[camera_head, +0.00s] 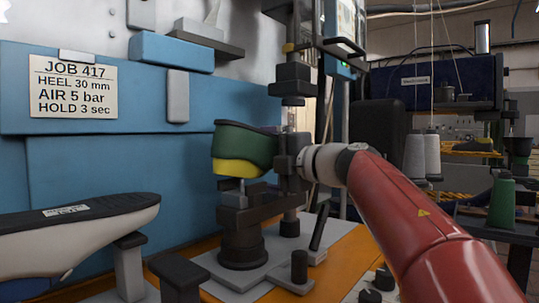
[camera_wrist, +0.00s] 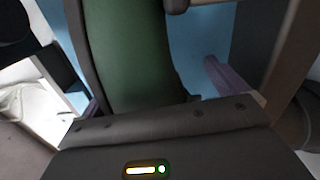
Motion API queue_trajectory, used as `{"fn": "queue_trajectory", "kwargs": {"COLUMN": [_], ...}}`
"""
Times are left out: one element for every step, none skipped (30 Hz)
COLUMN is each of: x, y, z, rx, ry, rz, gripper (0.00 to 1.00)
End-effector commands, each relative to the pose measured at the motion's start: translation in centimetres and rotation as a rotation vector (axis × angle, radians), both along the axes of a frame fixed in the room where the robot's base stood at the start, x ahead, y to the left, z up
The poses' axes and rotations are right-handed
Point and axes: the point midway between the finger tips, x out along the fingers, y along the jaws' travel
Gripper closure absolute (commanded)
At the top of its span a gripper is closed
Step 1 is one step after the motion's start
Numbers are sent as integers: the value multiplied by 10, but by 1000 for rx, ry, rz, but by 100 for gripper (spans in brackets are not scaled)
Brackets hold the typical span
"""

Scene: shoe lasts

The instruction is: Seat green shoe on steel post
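The green shoe (camera_head: 248,146) sits sole up in the head view, with a dark sole on top and a yellow part (camera_head: 236,168) below. A thin steel post (camera_head: 242,186) shows beneath the yellow part; how deeply they fit together is hidden. My gripper (camera_head: 284,150) is at the right end of the shoe.
A dark press column (camera_head: 293,85) stands close above and behind my gripper. A white shoe (camera_head: 80,232) with a dark sole lies at the left. A blue panel (camera_head: 130,165) with a job sign (camera_head: 73,87) is behind. A green cone (camera_head: 502,203) stands at the right.

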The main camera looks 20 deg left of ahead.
Motion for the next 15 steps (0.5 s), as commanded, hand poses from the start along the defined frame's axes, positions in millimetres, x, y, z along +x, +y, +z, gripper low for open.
{"fn": "queue_trajectory", "kwargs": {"x": [0,0,0,0,0,0,0,0,1,1,1,2,2,2,1], "y": [3,3,2,2,2,1,1,1,0,0,0,0,0,-1,-3], "z": [-4,-3,-3,-3,-2,-2,-2,-1,-1,-1,-1,-3,-3,-2,-2], "rx": [-5,-5,-4,-4,-4,-3,-3,-2,-2,-2,-1,-4,-4,-4,-3], "ry": [4,4,3,4,4,4,4,3,3,3,3,5,5,5,5], "rz": [6,6,5,4,4,3,2,2,1,0,0,-1,-1,-2,-3], "gripper": [5,5,5,5,5,5,5,5,5,5,5,5,5,5,5]}}
